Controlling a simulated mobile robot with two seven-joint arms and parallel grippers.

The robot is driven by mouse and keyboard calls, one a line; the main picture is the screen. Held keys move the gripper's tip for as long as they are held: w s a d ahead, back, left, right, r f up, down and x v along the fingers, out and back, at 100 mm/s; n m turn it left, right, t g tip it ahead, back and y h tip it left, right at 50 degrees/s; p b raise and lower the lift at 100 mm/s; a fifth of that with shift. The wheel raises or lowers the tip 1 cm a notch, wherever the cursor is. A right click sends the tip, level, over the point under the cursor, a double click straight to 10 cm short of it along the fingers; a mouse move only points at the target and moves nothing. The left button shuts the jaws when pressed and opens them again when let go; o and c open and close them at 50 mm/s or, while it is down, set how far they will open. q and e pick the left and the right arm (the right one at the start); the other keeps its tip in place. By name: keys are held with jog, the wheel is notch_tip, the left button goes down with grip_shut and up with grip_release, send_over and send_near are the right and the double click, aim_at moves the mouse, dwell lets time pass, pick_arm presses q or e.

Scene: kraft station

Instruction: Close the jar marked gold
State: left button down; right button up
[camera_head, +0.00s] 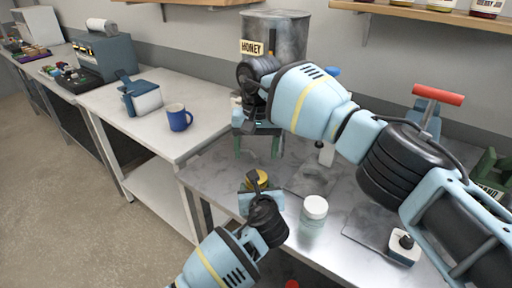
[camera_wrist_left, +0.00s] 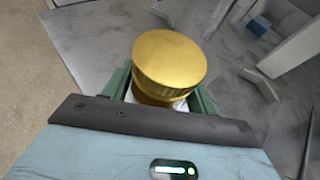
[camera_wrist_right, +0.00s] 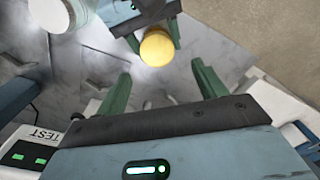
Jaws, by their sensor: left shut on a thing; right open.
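The jar with the gold lid (camera_head: 258,179) is above or at the front of the metal table. In the left wrist view the round gold lid (camera_wrist_left: 169,63) sits over a narrower gold part; whether it is tight cannot be told. My left gripper (camera_head: 262,192) is shut on the jar, green fingers on both sides below the lid; the jar body is mostly hidden. My right gripper (camera_head: 259,146) is open and empty, fingers pointing down, behind the jar in the head view. In the right wrist view the gold lid (camera_wrist_right: 157,48) lies beyond my open fingers (camera_wrist_right: 163,82).
A white-lidded jar (camera_head: 314,212) stands right of my left gripper. A large metal container marked HONEY (camera_head: 283,35) is behind my right gripper. A blue mug (camera_head: 179,118) is on the white table at left. Bare metal tabletop (camera_head: 215,170) shows left of the gold lid.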

jog(key=shift+r+n, duration=0.15)
jog(key=shift+n, duration=0.65)
jog(key=shift+f, duration=4)
jog(key=c, duration=1)
jog(key=m, duration=1.3)
